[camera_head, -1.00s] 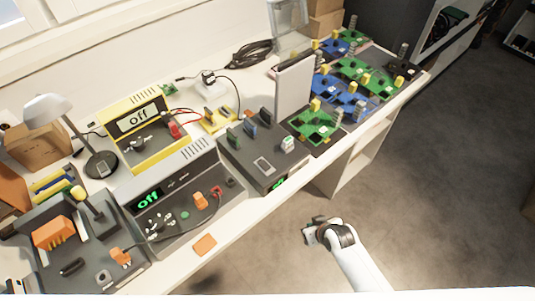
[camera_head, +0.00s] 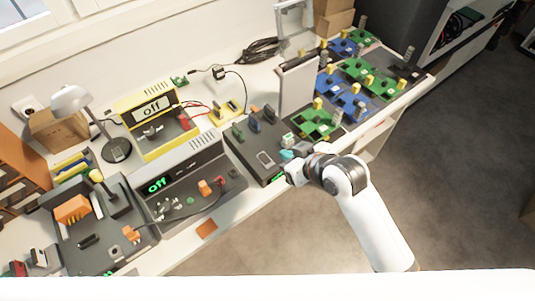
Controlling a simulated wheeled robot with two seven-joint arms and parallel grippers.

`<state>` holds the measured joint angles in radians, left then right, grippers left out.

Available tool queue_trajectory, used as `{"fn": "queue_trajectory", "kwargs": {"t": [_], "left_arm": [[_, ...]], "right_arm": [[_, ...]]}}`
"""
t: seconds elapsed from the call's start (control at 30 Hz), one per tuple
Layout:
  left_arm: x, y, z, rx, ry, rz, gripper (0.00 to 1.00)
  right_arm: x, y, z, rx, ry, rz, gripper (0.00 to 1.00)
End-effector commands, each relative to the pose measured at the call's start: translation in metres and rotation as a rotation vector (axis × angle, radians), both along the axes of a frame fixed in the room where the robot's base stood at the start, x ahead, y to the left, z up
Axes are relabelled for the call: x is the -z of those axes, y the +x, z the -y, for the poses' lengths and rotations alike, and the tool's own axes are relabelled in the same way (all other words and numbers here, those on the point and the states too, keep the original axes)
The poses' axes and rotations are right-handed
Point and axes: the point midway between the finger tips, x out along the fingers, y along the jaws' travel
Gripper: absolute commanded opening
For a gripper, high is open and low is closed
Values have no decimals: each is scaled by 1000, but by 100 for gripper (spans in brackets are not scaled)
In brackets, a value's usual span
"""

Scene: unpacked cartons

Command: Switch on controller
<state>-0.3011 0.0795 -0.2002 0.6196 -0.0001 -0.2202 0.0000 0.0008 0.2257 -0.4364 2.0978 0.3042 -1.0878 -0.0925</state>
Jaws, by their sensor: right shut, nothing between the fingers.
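A dark box (camera_head: 250,152) with several upright blocks, a light square on top and a green lit display on its front edge stands mid-table. No label shows which one is the controller. My right gripper (camera_head: 289,166) is shut and empty at the front right corner of the dark box. It partly hides that corner and the display; I cannot tell whether it touches. My left gripper is out of view.
Green and blue circuit boards (camera_head: 352,93) cover the back right of the table. A light upright panel (camera_head: 299,86) stands behind the gripper. A lamp (camera_head: 115,148) and a dark tray with orange parts (camera_head: 72,209) are at left. The floor at right is clear.

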Motion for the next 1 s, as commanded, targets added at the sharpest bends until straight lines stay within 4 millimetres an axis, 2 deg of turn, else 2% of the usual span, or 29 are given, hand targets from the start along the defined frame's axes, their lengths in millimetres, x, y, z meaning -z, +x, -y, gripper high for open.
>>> {"fn": "queue_trajectory", "kwargs": {"t": [0.17, 0.6, 0.8, 1.0], "left_arm": [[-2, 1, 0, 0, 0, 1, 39], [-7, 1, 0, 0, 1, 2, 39], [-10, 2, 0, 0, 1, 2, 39], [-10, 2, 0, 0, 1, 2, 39]], "right_arm": [[10, 11, -8, 0, 1, -2, 0], [64, 66, -48, 0, 1, -2, 0], [92, 66, -48, 1, -1, -2, 0], [101, 67, -49, 1, 0, 0, 0]]}}
